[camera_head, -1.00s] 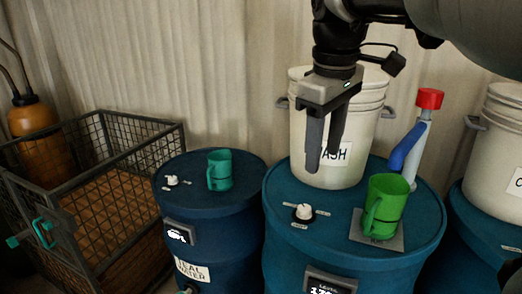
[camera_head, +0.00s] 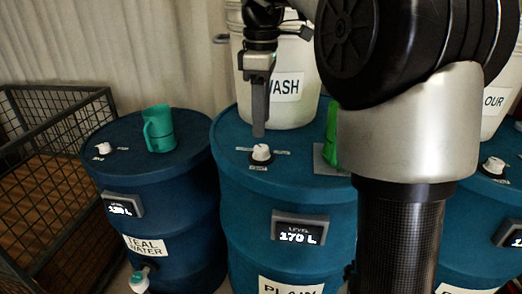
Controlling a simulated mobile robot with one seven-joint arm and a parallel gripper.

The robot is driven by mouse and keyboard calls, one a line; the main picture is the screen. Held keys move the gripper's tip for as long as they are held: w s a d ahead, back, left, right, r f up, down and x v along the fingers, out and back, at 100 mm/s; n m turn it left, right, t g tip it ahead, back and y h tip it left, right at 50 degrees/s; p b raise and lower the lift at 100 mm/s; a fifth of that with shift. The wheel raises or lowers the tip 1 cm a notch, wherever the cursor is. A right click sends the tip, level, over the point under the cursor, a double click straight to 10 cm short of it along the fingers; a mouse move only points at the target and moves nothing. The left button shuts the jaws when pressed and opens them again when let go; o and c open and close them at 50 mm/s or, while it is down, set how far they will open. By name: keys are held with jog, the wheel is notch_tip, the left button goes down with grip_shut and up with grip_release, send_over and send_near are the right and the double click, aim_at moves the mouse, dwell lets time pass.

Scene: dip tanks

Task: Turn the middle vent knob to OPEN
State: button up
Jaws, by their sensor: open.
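The middle vent knob (camera_head: 261,153) is a small white knob on a dark base, on top of the middle blue drum (camera_head: 228,150). Small marks lie on the lid around it, too small to read. My gripper (camera_head: 259,128) points down with its fingertips just above and behind the knob in the picture. It is open and seen nearly edge-on, so one finger hides the other. I see no clear contact with the knob.
A white WASH bucket (camera_head: 296,65) stands behind the knob. My arm mostly hides a green mug (camera_head: 331,135) to the right. The left drum (camera_head: 185,160) bears a teal mug (camera_head: 159,128) and its own knob (camera_head: 104,148). Another knob (camera_head: 493,166) is at right. A wire crate (camera_head: 50,140) stands at left.

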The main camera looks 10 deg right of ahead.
aim_at(261, 147)
notch_tip(261, 147, down, 7)
jog(key=shift+b, duration=1)
jog(key=c, duration=1)
jog(key=shift+c, duration=0.2)
